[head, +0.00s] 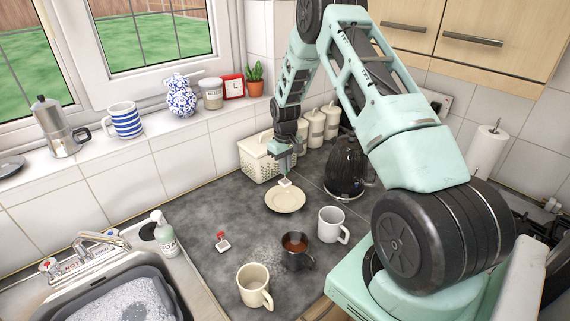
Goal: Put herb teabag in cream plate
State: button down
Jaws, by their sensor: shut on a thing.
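My gripper (284,168) is shut on a small white teabag (285,183), which I take to be the herb teabag; its label is too small to read. The teabag hangs below the fingers, over the far part of the cream plate (285,204). I cannot tell whether it touches the plate. The plate lies flat on the dark counter and looks otherwise empty. A second teabag (223,245) with a red tag lies on the counter to the left and nearer.
A black kettle (344,170) is right of the plate; a cream basket (258,163) is behind. The sink (115,292) is at left. Counter left of the plate is clear.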

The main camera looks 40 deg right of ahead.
aim_at(285, 181)
jog(key=shift+f+b, duration=1.75)
jog(key=shift+f, duration=2)
jog(key=c, duration=1.5)
grip_release()
jog(key=shift+r, duration=0.1)
notch_tip(285, 181, up, 7)
jog(key=p, duration=0.3)
jog(key=shift+p, duration=0.4)
